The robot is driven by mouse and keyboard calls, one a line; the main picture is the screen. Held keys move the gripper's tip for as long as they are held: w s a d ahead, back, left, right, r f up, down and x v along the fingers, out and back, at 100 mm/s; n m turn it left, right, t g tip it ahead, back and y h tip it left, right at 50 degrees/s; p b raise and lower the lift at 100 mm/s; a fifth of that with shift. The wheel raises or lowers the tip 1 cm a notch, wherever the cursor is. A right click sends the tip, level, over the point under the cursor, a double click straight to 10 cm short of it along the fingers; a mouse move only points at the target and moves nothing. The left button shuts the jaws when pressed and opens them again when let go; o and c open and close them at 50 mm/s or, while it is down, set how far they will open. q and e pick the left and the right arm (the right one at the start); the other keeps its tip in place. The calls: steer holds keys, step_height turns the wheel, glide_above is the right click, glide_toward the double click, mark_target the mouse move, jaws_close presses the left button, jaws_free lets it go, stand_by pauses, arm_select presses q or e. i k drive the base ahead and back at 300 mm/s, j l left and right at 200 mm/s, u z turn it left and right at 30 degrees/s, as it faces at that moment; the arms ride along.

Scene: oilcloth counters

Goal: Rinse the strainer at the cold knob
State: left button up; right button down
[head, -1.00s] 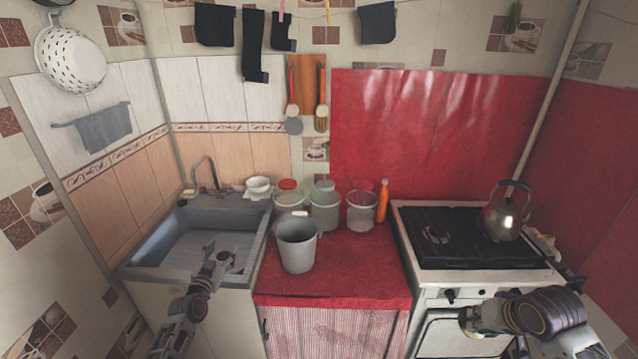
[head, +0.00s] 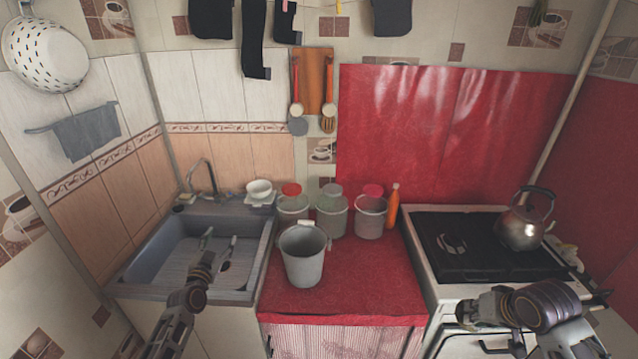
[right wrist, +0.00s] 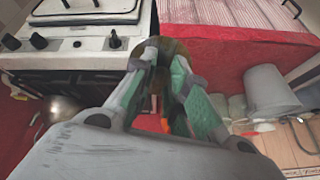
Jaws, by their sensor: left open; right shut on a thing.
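A white spotted colander (head: 45,58) hangs on the wall at upper left. Whether it is the strainer I cannot tell; long-handled utensils (head: 298,125) also hang on a wooden board (head: 315,80). The tap (head: 206,175) rises behind the grey sink (head: 150,246); its knobs are too small to tell apart. My left gripper (head: 218,242) is open and empty over the sink basin, below the tap. My right gripper (head: 462,308), in front of the stove, also shows in the right wrist view (right wrist: 160,62). It is shut on a thin brownish thing, mostly hidden by its fingers.
A grey bucket (head: 302,262) stands on the red counter (head: 360,285), with several jars (head: 332,217) and an orange bottle (head: 392,207) behind. A kettle (head: 520,228) stands on the stove (head: 470,264).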

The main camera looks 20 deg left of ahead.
mark_target(229, 194)
steer(key=i+j, duration=0.85)
steer(key=j, duration=0.25)
